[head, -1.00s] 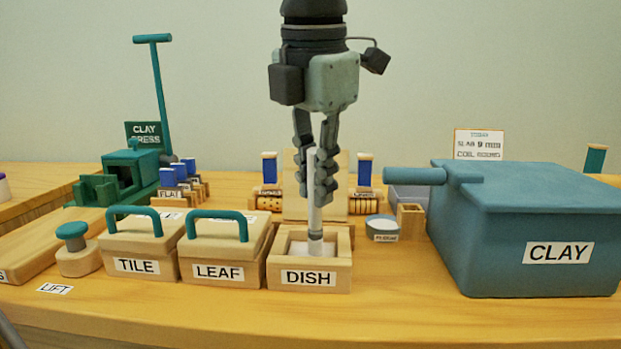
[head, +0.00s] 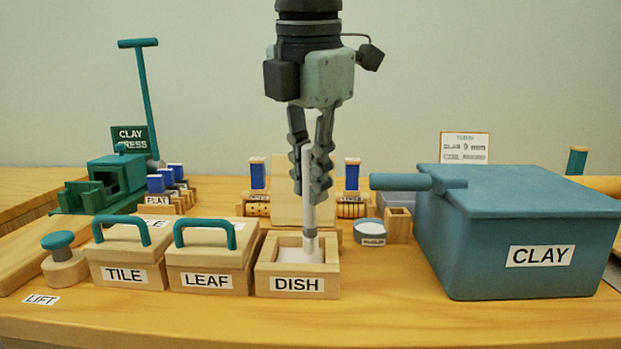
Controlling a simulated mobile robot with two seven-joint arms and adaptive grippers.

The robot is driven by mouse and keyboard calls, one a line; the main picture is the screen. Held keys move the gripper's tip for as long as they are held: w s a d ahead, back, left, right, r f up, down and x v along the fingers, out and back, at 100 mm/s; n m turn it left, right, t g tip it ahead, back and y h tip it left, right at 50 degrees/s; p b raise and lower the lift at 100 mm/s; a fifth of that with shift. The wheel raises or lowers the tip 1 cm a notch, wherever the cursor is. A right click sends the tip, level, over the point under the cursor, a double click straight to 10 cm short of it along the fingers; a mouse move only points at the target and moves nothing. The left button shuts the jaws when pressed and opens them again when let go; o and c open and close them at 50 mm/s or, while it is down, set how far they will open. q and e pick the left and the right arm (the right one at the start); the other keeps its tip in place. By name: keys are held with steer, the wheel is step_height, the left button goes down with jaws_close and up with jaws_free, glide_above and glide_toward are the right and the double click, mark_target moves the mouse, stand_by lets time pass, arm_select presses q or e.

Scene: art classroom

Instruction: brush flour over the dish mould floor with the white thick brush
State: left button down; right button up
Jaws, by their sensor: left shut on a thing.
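The dish mould (head: 297,285) is a wooden box labelled DISH. Its lid is off, and a pale, whitish floor shows inside. My left gripper (head: 311,190) hangs straight above it, shut on the white thick brush (head: 308,215). A small round bowl (head: 371,238) with white contents, likely flour, stands right of the mould. My right gripper is not in view.
The closed TILE (head: 124,275) and LEAF (head: 207,281) moulds stand close on the left. The blue CLAY box (head: 540,255) stands at right, its handle reaching toward the bowl. Rollers and a wooden board (head: 292,170) stand behind. The table's front strip is clear.

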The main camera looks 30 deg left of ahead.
arm_select(q)
steer(key=shift+r, duration=0.1)
steer(key=p+v, duration=0.2)
steer(key=w+p+v, duration=0.1)
steer(key=p+v, duration=0.1)
steer(key=v, duration=0.1)
steer(key=a+p+v, duration=0.1)
steer(key=p+v, duration=0.1)
steer(key=shift+w+d+r, duration=0.1)
steer(key=shift+w+r, duration=0.1)
steer(key=shift+r, duration=0.4)
steer(key=shift+f, duration=0.1)
stand_by(0.8)
